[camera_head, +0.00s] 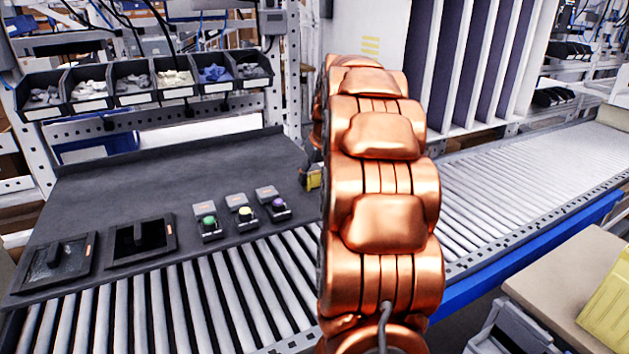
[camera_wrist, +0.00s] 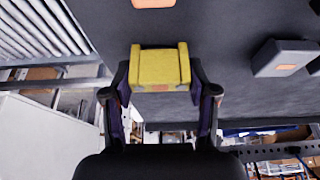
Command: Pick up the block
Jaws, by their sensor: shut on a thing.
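A yellow block (camera_wrist: 160,68) sits between the two dark fingers of my gripper (camera_wrist: 160,84) in the wrist view. The fingers are shut on it from both sides. In the head view only a small bit of yellow (camera_head: 314,179) shows beside my copper arm, at the right edge of the dark mat. My arm hides most of my gripper there. I cannot tell whether the block touches the mat.
Roller conveyors (camera_head: 510,195) run in front and right. Parts bins (camera_head: 133,83) line the back.

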